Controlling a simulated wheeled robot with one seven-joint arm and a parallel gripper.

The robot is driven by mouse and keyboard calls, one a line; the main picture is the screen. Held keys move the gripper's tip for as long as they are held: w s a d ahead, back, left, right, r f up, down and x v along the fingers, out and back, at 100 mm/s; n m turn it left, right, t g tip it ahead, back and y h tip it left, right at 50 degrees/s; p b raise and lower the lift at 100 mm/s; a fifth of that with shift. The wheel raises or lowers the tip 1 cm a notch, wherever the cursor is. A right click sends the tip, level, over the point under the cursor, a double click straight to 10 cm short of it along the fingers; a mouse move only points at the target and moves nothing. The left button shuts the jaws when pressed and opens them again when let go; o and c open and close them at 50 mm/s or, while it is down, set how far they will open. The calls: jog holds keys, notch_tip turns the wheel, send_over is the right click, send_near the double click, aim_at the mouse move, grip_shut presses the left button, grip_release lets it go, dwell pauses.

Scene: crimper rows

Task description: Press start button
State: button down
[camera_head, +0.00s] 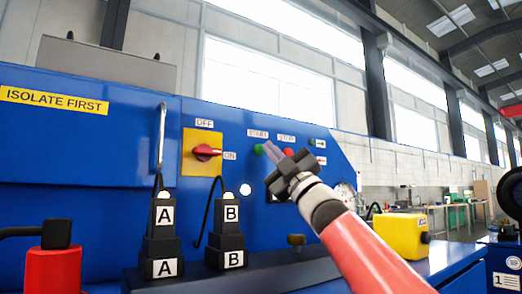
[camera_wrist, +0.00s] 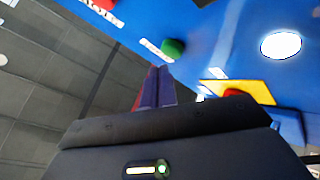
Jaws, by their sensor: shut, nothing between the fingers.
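The green start button (camera_head: 258,149) is on the blue machine panel, below a label reading START. It also shows in the wrist view (camera_wrist: 173,48), just past my fingertips. My gripper (camera_head: 269,150) is shut and empty, with its fingertips close to the right of the green button in the head view. In the wrist view the fingertips (camera_wrist: 159,70) point toward the button, with a small gap in the picture. I cannot tell the exact distance. The red stop button (camera_head: 289,152) is right of the start button, partly beside my fingers.
A red rotary switch on a yellow plate (camera_head: 189,166) is left of the buttons. A white round lamp (camera_head: 245,189) sits below. Black connectors marked A (camera_head: 162,240) and B (camera_head: 227,240) stand in front. A yellow box (camera_head: 396,235) is at right.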

jog(key=shift+w+a, duration=0.2)
jog(key=shift+w, duration=0.1)
jog(key=shift+w+a, duration=0.3)
jog(key=shift+w, duration=0.15)
dwell(0.7)
dwell(0.4)
jog(key=shift+s+d, duration=0.55)
jog(key=shift+s, duration=0.2)
jog(key=shift+s+d+b, duration=0.4)
jog(key=shift+s+d, duration=0.05)
jog(key=shift+s, duration=0.25)
jog(key=shift+s+d+b, duration=0.4)
jog(key=shift+s+d, duration=0.05)
jog(key=shift+s, duration=0.25)
jog(key=shift+s+d+b, duration=0.4)
jog(key=shift+s+d, duration=0.05)
jog(key=shift+s, duration=0.25)
